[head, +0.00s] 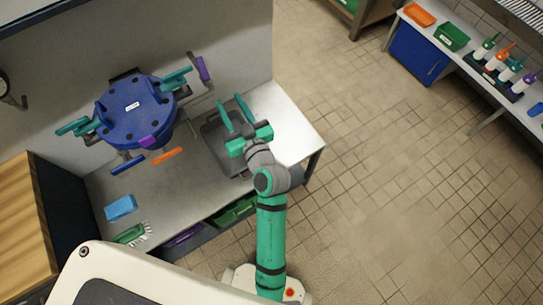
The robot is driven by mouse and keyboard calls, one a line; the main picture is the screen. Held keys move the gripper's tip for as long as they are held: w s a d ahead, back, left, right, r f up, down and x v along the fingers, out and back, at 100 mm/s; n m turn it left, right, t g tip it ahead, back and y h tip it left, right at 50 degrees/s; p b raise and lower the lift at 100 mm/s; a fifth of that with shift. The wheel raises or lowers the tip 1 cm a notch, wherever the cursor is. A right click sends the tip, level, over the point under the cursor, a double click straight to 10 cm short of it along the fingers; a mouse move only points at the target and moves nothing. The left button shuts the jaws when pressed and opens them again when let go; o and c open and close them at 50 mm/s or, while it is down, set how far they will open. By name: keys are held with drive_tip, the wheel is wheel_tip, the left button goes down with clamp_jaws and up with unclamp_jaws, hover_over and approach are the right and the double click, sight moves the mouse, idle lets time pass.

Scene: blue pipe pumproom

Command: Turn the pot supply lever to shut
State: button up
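A round blue pot (135,108) with dark studs, teal clamps and a small white label stands against the back panel. A purple handle (203,68) sits on grey pipework to the right of the pot. A blue handle (127,165) and an orange bar (167,155) are in front of the pot. Which of these is the pot supply lever I cannot tell; no name is readable. My gripper (230,100) has two teal fingers spread apart with nothing between them. It is right of the pot, over the dark tray area, in front of the purple handle and apart from it.
A dark grey tray (214,152) lies on the bench (297,121) under my gripper. A light-blue block (120,207) and a green brush (130,234) lie at the front left. A wooden-topped cabinet (20,220) stands left. The tiled floor on the right is open.

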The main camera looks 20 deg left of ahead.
drive_tip(key=s+d+f+m+t+h, duration=0.1)
drive_tip(key=s+d+f+m+h, duration=0.1)
drive_tip(key=d, duration=0.5)
drive_tip(key=s+d+f+m+t+h, duration=0.1)
drive_tip(key=s+d+f+m+h, duration=0.2)
drive_tip(key=s+d+f, duration=0.3)
drive_tip(key=shift+d+f+t+h, duration=0.3)
drive_tip(key=shift+d+f+h, duration=0.4)
drive_tip(key=shift+d+h, duration=0.1)
